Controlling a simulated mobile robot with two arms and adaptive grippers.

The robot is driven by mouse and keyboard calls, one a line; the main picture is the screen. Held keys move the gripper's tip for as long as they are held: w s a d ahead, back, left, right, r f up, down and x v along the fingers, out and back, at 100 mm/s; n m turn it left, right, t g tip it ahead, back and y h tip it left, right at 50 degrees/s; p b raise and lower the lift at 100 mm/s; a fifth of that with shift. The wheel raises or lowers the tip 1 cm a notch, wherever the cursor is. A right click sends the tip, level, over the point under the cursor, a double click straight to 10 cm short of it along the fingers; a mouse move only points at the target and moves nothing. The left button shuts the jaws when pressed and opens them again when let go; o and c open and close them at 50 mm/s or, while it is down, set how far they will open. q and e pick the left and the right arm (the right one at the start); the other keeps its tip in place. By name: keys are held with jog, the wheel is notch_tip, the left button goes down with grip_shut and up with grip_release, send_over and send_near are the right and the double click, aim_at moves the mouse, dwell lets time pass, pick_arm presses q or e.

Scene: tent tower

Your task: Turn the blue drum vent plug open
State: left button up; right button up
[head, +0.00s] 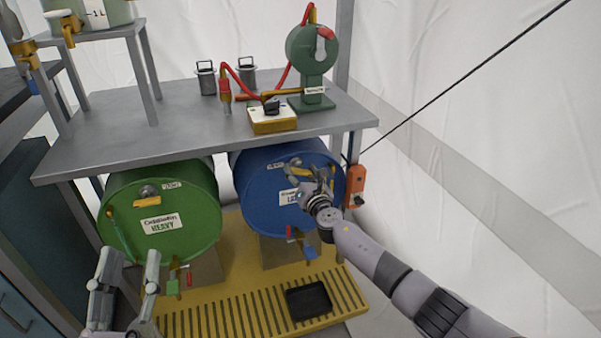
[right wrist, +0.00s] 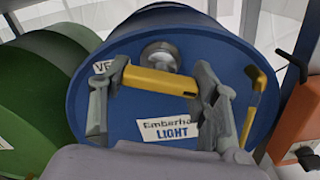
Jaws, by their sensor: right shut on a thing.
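The blue drum (head: 262,188) lies on its side under the grey shelf, its round face toward me, with a label reading "LIGHT". In the right wrist view, its silver vent plug (right wrist: 160,56) sits near the top of the face, with a yellow bar handle (right wrist: 158,80) just below it. My right gripper (right wrist: 158,88) has one finger at each end of this bar and is shut on it. In the head view, my right gripper (head: 306,177) covers much of the plug area. My left gripper (head: 129,262) is open and empty, in front of the green drum.
The green drum (head: 190,205), labelled "HEAVY", lies to the left. A yellow slatted tray (head: 210,312) with a black pan (head: 308,300) is below. The grey shelf (head: 175,95) above holds a green reel (head: 312,50). An orange box (head: 355,187) is close right of the blue drum.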

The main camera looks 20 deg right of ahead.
jog(key=shift+f, duration=0.15)
jog(key=o, duration=1.2)
jog(key=shift+c, duration=0.2)
jog(key=s, duration=1.2)
jog(key=shift+d, duration=0.2)
jog(key=shift+a, duration=0.1)
